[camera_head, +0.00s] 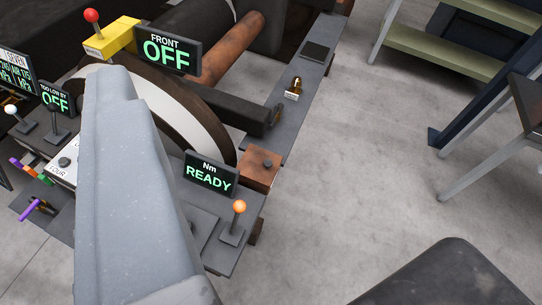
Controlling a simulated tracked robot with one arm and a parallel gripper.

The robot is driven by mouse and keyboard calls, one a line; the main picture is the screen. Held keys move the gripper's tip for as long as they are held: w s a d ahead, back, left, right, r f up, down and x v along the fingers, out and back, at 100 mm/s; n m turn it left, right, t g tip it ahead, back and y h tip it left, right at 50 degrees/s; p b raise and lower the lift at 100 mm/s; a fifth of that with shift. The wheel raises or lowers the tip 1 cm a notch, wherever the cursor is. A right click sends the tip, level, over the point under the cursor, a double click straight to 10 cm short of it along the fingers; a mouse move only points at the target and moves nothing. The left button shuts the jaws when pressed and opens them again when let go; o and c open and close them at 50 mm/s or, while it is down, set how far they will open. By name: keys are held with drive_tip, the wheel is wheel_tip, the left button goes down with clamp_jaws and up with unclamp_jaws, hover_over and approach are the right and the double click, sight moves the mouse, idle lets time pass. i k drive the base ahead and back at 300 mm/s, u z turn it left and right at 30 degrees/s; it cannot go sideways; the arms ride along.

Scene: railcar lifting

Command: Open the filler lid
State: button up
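No part here is clearly marked as the filler lid. A small brass fitting (296,85) with a label stands farther up the bench. A dark square plate (317,51) lies flat near its far end. A large pale grey form (130,190), which looks like part of my arm or gripper, fills the left foreground and hides part of the bench. I see no fingertips and no object held.
An orange-knobbed lever (237,215) stands at the bench's near end. A red-knobbed lever (94,22) stands beside the "FRONT OFF" sign (167,52). A green-shelved rack (450,50) and a dark-topped table (530,105) stand right. Open concrete floor (355,150) lies between.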

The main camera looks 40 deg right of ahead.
sight(259, 165)
drive_tip(key=i, duration=0.95)
drive_tip(key=u, duration=0.05)
